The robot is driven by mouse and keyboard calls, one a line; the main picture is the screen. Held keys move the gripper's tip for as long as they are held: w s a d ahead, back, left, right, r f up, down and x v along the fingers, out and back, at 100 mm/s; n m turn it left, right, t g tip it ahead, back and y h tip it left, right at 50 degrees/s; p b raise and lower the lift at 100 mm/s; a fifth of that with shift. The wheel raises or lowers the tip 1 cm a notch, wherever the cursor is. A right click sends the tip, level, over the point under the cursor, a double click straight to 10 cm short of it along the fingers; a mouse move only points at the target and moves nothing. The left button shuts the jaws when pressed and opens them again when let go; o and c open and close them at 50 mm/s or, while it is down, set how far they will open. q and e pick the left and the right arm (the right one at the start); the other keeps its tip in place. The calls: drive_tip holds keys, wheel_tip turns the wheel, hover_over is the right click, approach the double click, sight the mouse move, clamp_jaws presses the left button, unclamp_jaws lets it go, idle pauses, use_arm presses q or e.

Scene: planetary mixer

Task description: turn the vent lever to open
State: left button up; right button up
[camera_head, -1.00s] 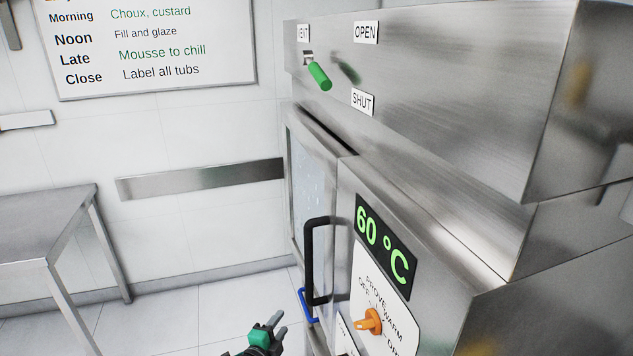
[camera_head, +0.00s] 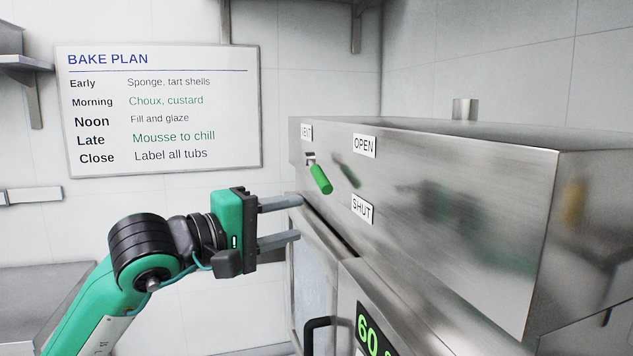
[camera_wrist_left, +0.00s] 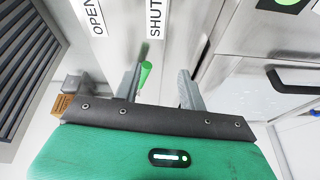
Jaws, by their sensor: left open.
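The vent lever (camera_head: 320,178) has a green handle on the steel front of the hood, below the VENT label (camera_head: 307,132). It tilts down and to the right, between the OPEN label (camera_head: 364,145) and the SHUT label (camera_head: 361,209). My left gripper (camera_head: 297,219) is open and empty, below and left of the lever in the head view, fingers pointing right. In the left wrist view the lever's green handle (camera_wrist_left: 145,74) shows beside the left finger of my left gripper (camera_wrist_left: 158,82). I cannot tell whether they touch. My right gripper is not in view.
The oven cabinet below the hood has a glass door (camera_head: 316,283), a black handle (camera_head: 318,330) and a temperature display (camera_head: 370,328). A bake plan board (camera_head: 160,110) hangs on the back wall. A steel table (camera_head: 35,292) stands at the left.

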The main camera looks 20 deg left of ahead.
sight(317, 182)
use_arm(q)
drive_tip(key=a+r+t+y, duration=0.2)
drive_tip(key=a+r+y, duration=0.1)
drive_tip(key=a, duration=0.1)
drive_tip(key=p+x, duration=0.6)
drive_tip(key=x, duration=0.6)
drive_tip(key=shift+w+r, duration=0.15)
drive_tip(key=shift+w, duration=0.25)
drive_tip(key=shift+w+d+p, duration=0.2)
drive_tip(key=shift+w+p, duration=0.2)
drive_tip(key=shift+w, duration=0.1)
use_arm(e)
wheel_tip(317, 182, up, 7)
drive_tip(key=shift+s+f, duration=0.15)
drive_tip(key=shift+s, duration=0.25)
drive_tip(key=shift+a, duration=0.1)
use_arm(q)
clamp_jaws()
